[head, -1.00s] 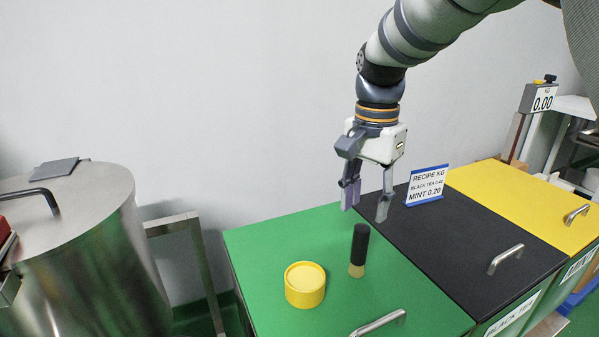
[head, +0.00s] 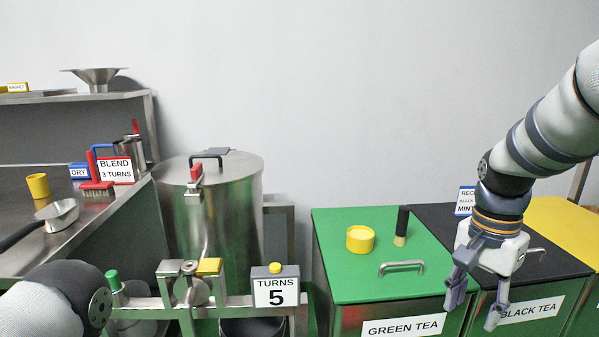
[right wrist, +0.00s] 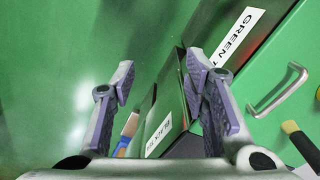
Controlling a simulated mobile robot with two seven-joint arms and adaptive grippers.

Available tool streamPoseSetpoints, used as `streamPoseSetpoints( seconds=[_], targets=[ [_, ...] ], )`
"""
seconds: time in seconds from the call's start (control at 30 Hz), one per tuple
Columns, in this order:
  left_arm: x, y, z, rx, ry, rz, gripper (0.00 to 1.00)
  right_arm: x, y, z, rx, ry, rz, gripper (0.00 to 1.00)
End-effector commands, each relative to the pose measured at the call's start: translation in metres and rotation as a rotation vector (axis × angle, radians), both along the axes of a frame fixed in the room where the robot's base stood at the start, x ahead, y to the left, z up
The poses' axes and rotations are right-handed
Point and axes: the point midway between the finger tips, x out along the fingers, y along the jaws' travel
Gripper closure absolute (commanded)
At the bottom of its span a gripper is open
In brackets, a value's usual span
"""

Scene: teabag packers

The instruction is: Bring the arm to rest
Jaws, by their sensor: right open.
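My right gripper (head: 476,306) is open and empty. In the head view it hangs in front of the black tea bin (head: 540,266), with its fingers pointing down near the front label. In the right wrist view its two fingers (right wrist: 160,92) stand apart with nothing between them. The green floor and the bin fronts show past them. Part of my left arm shows at the bottom left of the head view, but its gripper is not in view.
A steel bench (head: 85,228) with a scoop (head: 58,213) is farther left.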

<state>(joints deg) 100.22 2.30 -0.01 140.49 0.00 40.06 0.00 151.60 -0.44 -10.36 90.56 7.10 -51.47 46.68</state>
Motion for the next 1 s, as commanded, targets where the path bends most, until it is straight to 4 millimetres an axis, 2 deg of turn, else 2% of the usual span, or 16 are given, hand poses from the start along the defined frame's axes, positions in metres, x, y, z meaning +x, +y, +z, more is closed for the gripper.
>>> streamPoseSetpoints(
  seconds=[0.03,0.17,0.23,0.27,0.3,0.37,0.4,0.5,0.6,0.63,0.73,1.0],
  targets=[
    [0.000,0.000,-0.001,0.000,0.000,0.000,0.60,-0.009,0.000,-0.035,-0.006,0.024,0.047,0.59],
    [0.002,0.000,-0.002,0.000,-0.004,0.000,0.60,-0.050,0.002,-0.124,-0.018,0.070,0.209,0.59],
    [0.002,0.000,-0.001,0.000,-0.003,0.000,0.60,-0.085,0.006,-0.172,-0.018,0.099,0.315,0.59],
    [0.001,0.000,-0.001,0.000,-0.003,0.000,0.60,-0.105,0.007,-0.192,-0.015,0.113,0.367,0.59],
    [0.001,0.000,-0.001,0.000,-0.002,0.000,0.60,-0.133,0.011,-0.217,-0.008,0.129,0.439,0.59],
    [0.001,0.000,-0.001,0.000,-0.001,0.000,0.60,-0.182,0.017,-0.249,0.008,0.153,0.556,0.59],
    [0.001,0.000,-0.001,0.000,-0.001,0.000,0.60,-0.215,0.023,-0.264,0.024,0.165,0.630,0.59],
    [0.001,0.000,-0.001,0.000,-0.001,0.000,0.60,-0.290,0.036,-0.283,0.069,0.183,0.798,0.59],
    [0.001,0.000,-0.001,0.000,-0.002,0.000,0.60,-0.341,0.047,-0.284,0.108,0.184,0.913,0.59],
    [0.001,0.000,-0.001,0.000,-0.002,0.000,0.60,-0.351,0.049,-0.283,0.116,0.183,0.937,0.59],
    [0.001,0.000,-0.001,0.000,-0.002,0.000,0.60,-0.367,0.053,-0.280,0.130,0.177,0.980,0.59],
    [0.001,0.000,-0.001,0.000,-0.002,0.000,0.60,-0.367,0.053,-0.280,0.128,0.171,0.986,0.59]
  ],
)
